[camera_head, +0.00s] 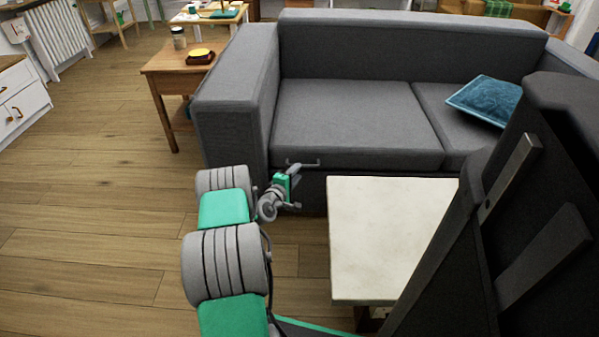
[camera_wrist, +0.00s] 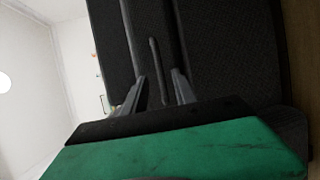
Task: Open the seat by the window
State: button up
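A dark grey sofa (camera_head: 230,110) stands ahead. Its left seat (camera_head: 350,115) lies flat and looks closed, with a thin grey bar handle (camera_head: 303,163) on its front edge. My gripper (camera_head: 297,188) is in front of the sofa, just below the handle in the head view. In the wrist view, the fingers of my gripper (camera_wrist: 159,76) are spread apart, and the handle (camera_wrist: 153,60) shows in line with the gap between them. No contact with the handle is visible. I cannot tell how deep it lies between the fingers. No window shows in either view.
A low table with a pale top (camera_head: 385,235) stands close to the right of my arm. A wooden side table (camera_head: 170,62) with a jar (camera_head: 179,38) is left of the sofa. A blue cushion (camera_head: 486,100) lies on the right seat. The floor (camera_head: 90,200) at left is clear.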

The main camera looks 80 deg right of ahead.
jog(key=b+x, duration=0.1)
jog(key=x, duration=0.3)
jog(key=shift+w+a, duration=0.1)
grip_shut()
dwell(1.3)
